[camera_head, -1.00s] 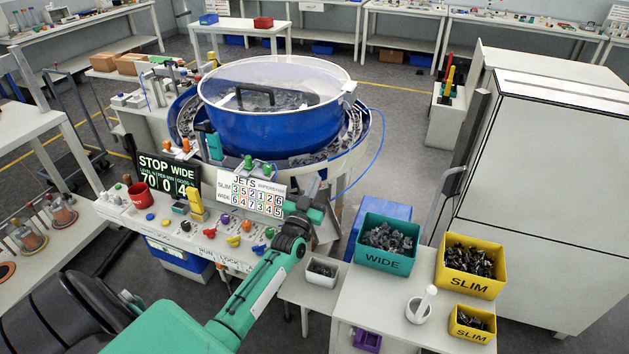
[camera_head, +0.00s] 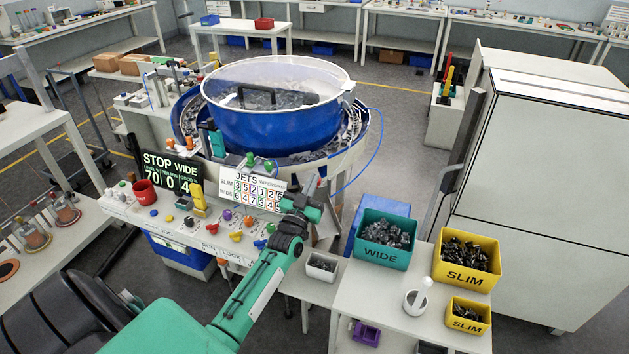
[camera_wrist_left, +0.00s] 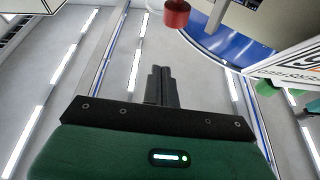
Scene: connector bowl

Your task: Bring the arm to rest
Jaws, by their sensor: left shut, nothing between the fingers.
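My left arm reaches in from the lower left in the head view. Its green and black gripper (camera_head: 302,206) hangs in the air at the right end of the control desk (camera_head: 145,210), in front of the JETS board (camera_head: 247,190). It covers the board's right edge. In the left wrist view the two dark fingers (camera_wrist_left: 161,75) are together, with nothing between them. My right gripper is not in view.
A blue bowl feeder (camera_head: 275,125) stands behind the gripper. To the right, a side table holds a green WIDE bin (camera_head: 383,254), yellow SLIM bins (camera_head: 467,279) and a white mortar (camera_head: 414,303). A small grey tray (camera_head: 321,267) sits near the wrist.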

